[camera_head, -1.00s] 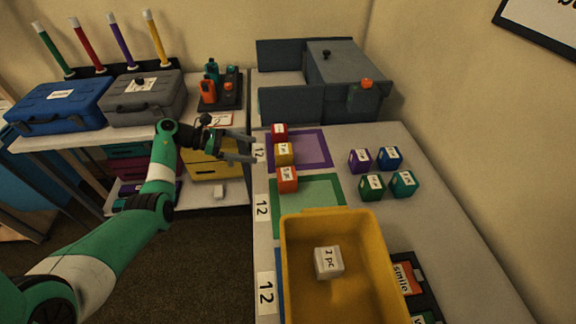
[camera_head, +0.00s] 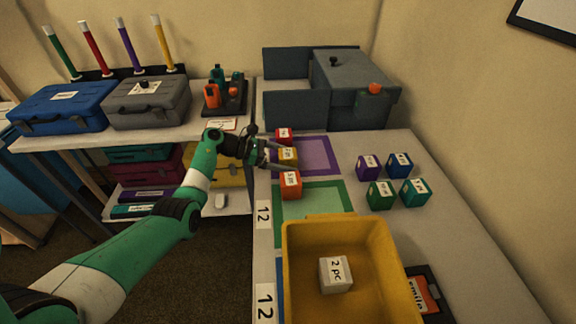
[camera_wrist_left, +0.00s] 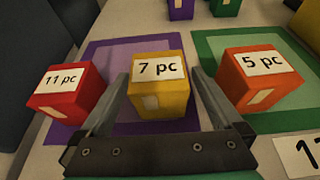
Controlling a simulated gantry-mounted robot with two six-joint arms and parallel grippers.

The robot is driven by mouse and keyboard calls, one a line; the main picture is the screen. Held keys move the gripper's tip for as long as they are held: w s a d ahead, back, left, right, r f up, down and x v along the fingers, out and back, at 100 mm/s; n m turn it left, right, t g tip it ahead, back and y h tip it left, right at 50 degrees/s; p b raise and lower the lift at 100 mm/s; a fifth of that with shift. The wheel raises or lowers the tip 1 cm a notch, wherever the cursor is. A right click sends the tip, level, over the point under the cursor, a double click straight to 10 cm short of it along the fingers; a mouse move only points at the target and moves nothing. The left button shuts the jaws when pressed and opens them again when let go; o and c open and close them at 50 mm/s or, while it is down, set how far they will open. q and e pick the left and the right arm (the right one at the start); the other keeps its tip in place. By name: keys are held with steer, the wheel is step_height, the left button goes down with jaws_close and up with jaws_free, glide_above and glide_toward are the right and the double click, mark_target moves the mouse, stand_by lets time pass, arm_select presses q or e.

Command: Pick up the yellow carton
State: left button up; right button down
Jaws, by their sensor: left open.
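The yellow carton (camera_head: 287,157) stands upright on the table at the left edge of the purple mat, between a red carton (camera_head: 284,136) and an orange carton (camera_head: 290,185). In the left wrist view the yellow carton (camera_wrist_left: 158,88) is labelled "7 pc". My left gripper (camera_head: 284,158) is open, with its fingers reaching to either side of the yellow carton's near part. The wrist view shows one finger on each side, and I cannot tell whether they touch it. My right gripper is not in view.
In the wrist view the red carton (camera_wrist_left: 69,91) and orange carton (camera_wrist_left: 258,79) stand close outside the fingers. A yellow bin (camera_head: 300,285) holds a white carton (camera_head: 335,274). Purple, blue and green cartons (camera_head: 382,194) stand to the right.

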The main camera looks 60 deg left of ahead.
mark_target(287, 154)
arm_select(q)
steer(key=shift+w, duration=0.1)
steer(key=c, duration=1.5)
steer(key=r+p, duration=0.1)
steer(key=r, duration=0.1)
steer(key=r+p, duration=0.2)
steer(key=shift+s+d+r, duration=0.2)
steer(key=s+d+r+p, duration=0.8)
steer(key=d, duration=0.2)
steer(key=shift+s+d+r, duration=0.2)
steer(key=shift+s+r, duration=0.05)
steer(key=shift+s, duration=0.05)
